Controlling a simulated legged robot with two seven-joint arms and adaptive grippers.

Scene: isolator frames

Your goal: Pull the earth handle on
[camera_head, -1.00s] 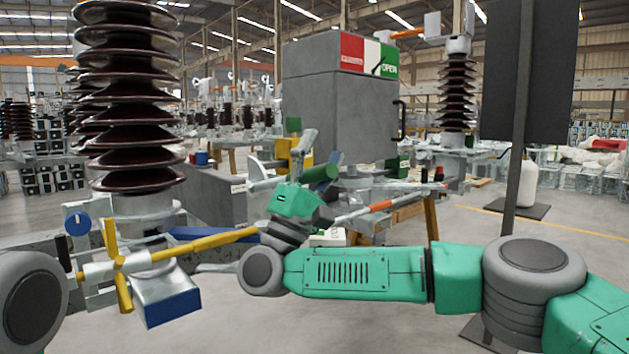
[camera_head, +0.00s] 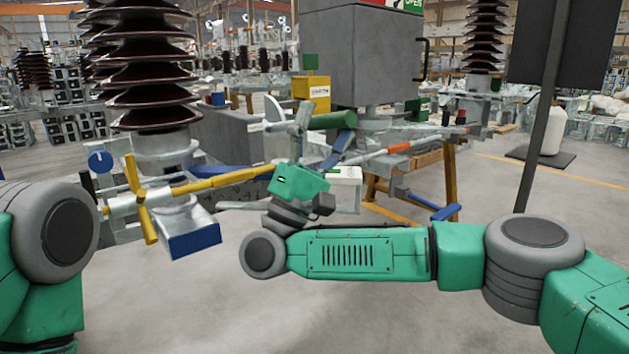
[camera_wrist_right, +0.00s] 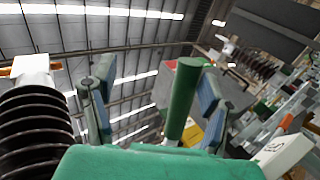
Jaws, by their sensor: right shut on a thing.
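A green cylindrical earth handle (camera_head: 334,120) sits in front of the grey box, near the middle of the head view. In the right wrist view the same handle (camera_wrist_right: 182,100) stands between two blue-padded fingers. The right finger is close to the handle in the wrist view, and a gap shows on the left. My left arm shows at the left edge of the head view, but its gripper is not in view.
A grey box (camera_head: 362,60) with a black side handle stands behind the earth handle. A yellow rod (camera_head: 215,182) and a blue-ended metal part (camera_head: 195,240) lie at left, below a brown ribbed insulator (camera_head: 145,70). A dark post (camera_head: 540,120) stands at right.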

